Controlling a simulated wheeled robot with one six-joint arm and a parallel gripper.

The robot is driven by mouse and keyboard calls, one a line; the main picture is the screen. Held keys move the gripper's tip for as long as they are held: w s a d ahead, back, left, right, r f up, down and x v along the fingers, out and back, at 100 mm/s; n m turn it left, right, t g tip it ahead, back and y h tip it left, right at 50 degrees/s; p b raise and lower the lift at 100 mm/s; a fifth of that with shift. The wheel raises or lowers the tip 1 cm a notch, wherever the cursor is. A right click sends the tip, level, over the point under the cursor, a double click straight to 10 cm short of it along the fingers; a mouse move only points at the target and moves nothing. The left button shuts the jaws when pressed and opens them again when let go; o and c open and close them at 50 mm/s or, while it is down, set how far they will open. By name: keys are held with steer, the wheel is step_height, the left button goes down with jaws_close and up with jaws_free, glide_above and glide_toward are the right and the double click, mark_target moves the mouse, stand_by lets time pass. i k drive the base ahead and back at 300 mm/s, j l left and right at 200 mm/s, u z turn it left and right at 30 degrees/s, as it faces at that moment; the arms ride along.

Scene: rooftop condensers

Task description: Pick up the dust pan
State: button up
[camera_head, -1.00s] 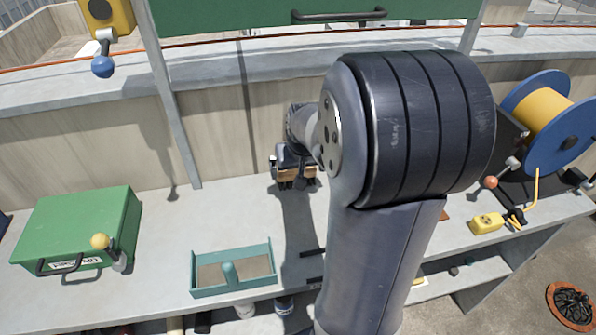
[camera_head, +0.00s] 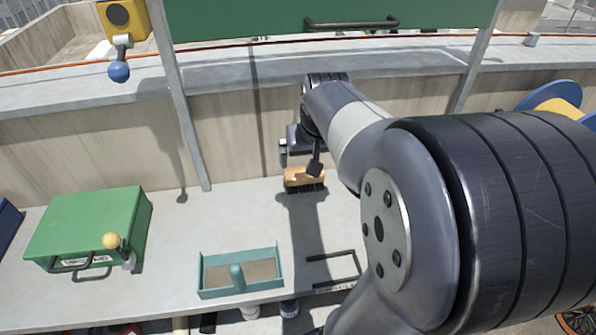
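The dust pan appears to be the teal, low-walled tray (camera_head: 203,280) with a grey-brown floor and a short rounded teal handle at its front. It lies flat near the front edge of the grey bench, left of the picture's middle. My gripper (camera_head: 312,163) is farther back and to the right of the pan, apart from it, pointing down at a wooden brush (camera_head: 300,179) with dark bristles. A dark finger overlaps the brush in the picture. I cannot tell whether the fingers touch or grip it.
A green first-aid box (camera_head: 88,222) with a yellow-knobbed lever stands left on the bench (camera_head: 165,240). A black bar handle (camera_head: 345,256) lies right of the pan. A green panel (camera_head: 240,18) hangs above. My large arm link covers the right side.

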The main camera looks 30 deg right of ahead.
mark_target(232, 274)
steer(key=k+j+z, duration=0.2)
steer(key=j, duration=0.15)
steer(key=k+j+z, duration=0.15)
steer(key=j, duration=0.2)
steer(key=k+j+z, duration=0.2)
steer(key=j, duration=0.15)
